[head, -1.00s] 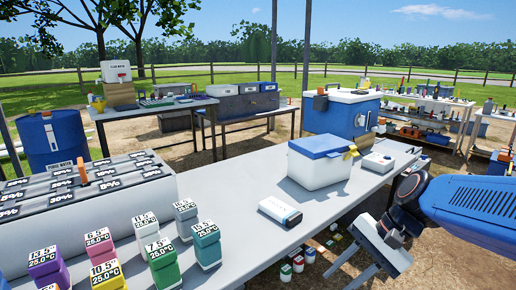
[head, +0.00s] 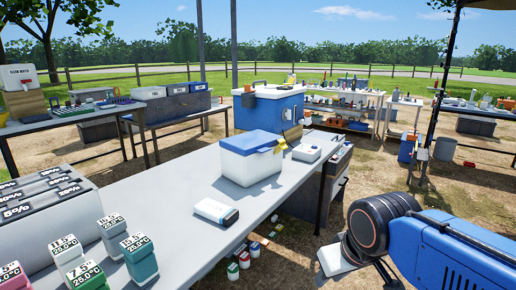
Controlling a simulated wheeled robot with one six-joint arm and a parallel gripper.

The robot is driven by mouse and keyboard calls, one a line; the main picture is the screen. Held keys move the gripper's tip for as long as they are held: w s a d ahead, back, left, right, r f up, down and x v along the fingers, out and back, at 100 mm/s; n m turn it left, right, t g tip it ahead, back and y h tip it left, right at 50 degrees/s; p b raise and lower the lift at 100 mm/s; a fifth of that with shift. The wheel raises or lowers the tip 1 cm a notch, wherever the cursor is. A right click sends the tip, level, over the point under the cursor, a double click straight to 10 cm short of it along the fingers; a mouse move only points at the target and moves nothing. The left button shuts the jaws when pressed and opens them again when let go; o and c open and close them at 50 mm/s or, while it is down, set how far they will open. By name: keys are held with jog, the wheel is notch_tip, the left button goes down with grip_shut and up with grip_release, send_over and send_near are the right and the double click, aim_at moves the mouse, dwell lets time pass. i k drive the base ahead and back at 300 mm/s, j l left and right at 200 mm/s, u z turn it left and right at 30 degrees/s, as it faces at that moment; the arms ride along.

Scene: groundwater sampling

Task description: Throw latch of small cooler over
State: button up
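The small cooler (head: 250,170) is a white box with a blue lid (head: 250,142). It stands upright on the long grey table, with its lid down. Its yellow latch (head: 281,143) shows at the lid's right end and sticks up above the rim; I cannot tell its exact position. My gripper (head: 338,258) is at the lower right, off the table's right edge and well apart from the cooler. It is mostly hidden behind my arm's dark round joint, and its fingers do not show clearly.
A white and dark case (head: 215,211) lies in front of the cooler on the grey table (head: 170,220). A pale box (head: 308,148) is behind it to the right. Coloured bottles (head: 138,258) stand at the near left. A large blue cooler (head: 268,108) stands farther back.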

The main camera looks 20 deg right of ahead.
aim_at(282, 146)
jog(key=i+l, duration=0.2)
jog(key=l, duration=0.15)
jog(key=i+l, duration=0.15)
jog(key=l, duration=0.2)
jog(key=i+l+u, duration=0.1)
jog(key=l, duration=0.3)
jog(key=i+l, duration=0.25)
jog(key=l, duration=0.1)
